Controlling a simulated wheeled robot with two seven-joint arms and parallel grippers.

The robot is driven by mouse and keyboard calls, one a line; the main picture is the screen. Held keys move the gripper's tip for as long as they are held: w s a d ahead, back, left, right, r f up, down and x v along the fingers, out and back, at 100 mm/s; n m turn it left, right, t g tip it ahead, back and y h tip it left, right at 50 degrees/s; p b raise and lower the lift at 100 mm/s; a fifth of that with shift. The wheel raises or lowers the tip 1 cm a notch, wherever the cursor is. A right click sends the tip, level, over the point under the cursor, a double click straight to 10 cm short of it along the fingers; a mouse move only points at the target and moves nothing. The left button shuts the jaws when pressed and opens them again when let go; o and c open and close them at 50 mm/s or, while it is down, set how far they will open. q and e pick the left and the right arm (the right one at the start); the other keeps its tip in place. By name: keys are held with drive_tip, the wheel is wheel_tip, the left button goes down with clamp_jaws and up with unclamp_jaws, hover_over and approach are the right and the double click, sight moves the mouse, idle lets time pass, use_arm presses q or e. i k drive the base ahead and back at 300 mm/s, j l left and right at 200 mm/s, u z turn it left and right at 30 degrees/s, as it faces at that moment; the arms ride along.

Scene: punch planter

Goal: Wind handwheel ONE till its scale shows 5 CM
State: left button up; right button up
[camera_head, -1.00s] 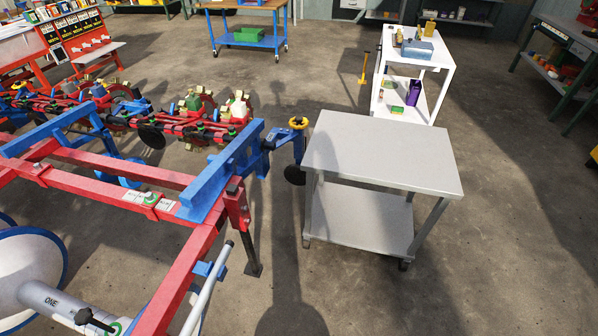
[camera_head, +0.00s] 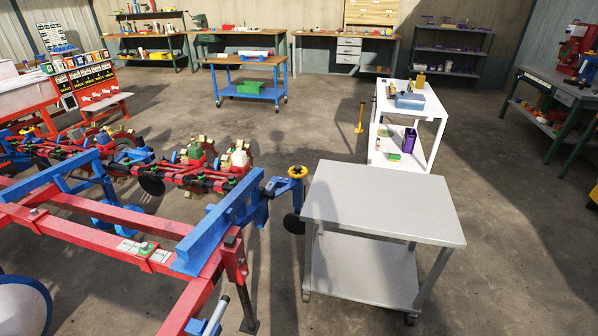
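The planter's red frame (camera_head: 115,241) with its blue beam (camera_head: 222,222) fills the lower left. No label reading ONE and no legible scale show now; the tube marked ONE is out of view below. A scale-like plate with a green part (camera_head: 146,248) lies on the red frame, too small to read. Neither of my grippers is in view.
A bare grey cart (camera_head: 384,202) stands right of the planter. Behind it are a white cart (camera_head: 411,110) with bottles and boxes and a yellow stand (camera_head: 360,118). A blue wheeled table (camera_head: 248,82) and benches stand farther back. Concrete floor is open at the right.

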sight(297, 169)
drive_tip(key=i+l+z, duration=0.15)
drive_tip(key=l+z, duration=0.25)
drive_tip(key=i+l+z, duration=0.2)
drive_tip(key=l+z, duration=0.2)
drive_tip(key=i+l+z, duration=0.25)
drive_tip(key=z, duration=0.15)
drive_tip(key=i+l+z, duration=0.4)
drive_tip(key=i+z, duration=0.2)
drive_tip(key=z, duration=0.2)
drive_tip(key=i+l+u, duration=0.1)
drive_tip(key=i, duration=0.35)
drive_tip(key=i+l, duration=0.25)
drive_tip(key=i, duration=0.2)
drive_tip(key=i+l+u, duration=0.15)
drive_tip(key=i, duration=0.3)
drive_tip(key=i+j+u, duration=0.2)
drive_tip(key=i+u, duration=0.6)
drive_tip(key=i+l+u, duration=0.1)
drive_tip(key=i+u, duration=0.35)
drive_tip(key=i+j+u, duration=0.1)
drive_tip(key=i+u, duration=0.35)
drive_tip(key=i+l+u, duration=0.1)
drive_tip(key=i+u, duration=0.35)
drive_tip(key=i, duration=0.15)
drive_tip(key=i+l+u, duration=0.25)
drive_tip(key=i+u, duration=0.2)
drive_tip(key=i, duration=0.05)
